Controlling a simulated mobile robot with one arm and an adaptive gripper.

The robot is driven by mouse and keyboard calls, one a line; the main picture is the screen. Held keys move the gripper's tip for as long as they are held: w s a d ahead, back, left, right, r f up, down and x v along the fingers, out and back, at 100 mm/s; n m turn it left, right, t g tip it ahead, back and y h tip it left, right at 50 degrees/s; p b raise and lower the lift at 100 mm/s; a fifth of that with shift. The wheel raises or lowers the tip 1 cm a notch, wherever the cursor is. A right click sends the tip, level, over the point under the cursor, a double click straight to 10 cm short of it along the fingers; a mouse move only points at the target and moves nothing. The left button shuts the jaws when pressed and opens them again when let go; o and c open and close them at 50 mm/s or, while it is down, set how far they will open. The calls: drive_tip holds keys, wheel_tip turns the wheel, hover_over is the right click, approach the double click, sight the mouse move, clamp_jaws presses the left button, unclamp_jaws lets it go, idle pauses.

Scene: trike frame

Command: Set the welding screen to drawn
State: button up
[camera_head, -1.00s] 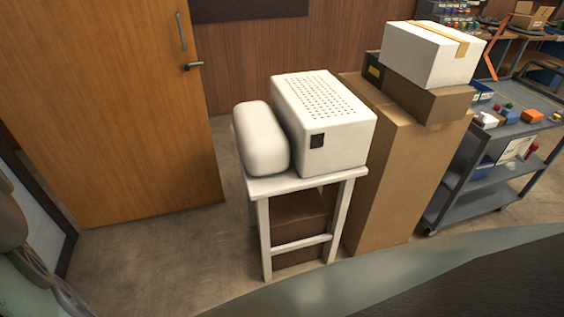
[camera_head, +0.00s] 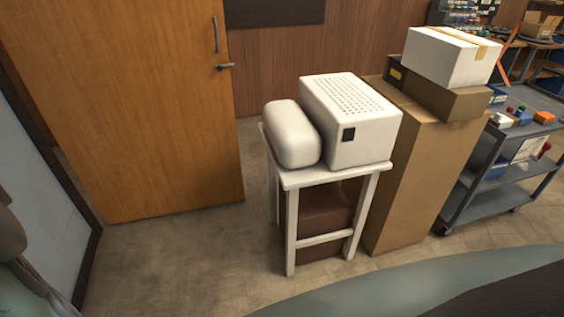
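I cannot make out a welding screen for certain in the head view. A pale grey panel with a dark frame (camera_head: 45,190) stands at the left edge, and I cannot tell whether it is part of the screen. My gripper is not in view.
A wooden door (camera_head: 130,120) stands at the left back. A white stool (camera_head: 325,177) holds a white perforated box (camera_head: 365,140) and a rounded white object (camera_head: 292,135). Stacked cardboard boxes (camera_head: 415,170) and a grey cart (camera_head: 500,180) stand right. Floor (camera_head: 180,260) is clear before the door.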

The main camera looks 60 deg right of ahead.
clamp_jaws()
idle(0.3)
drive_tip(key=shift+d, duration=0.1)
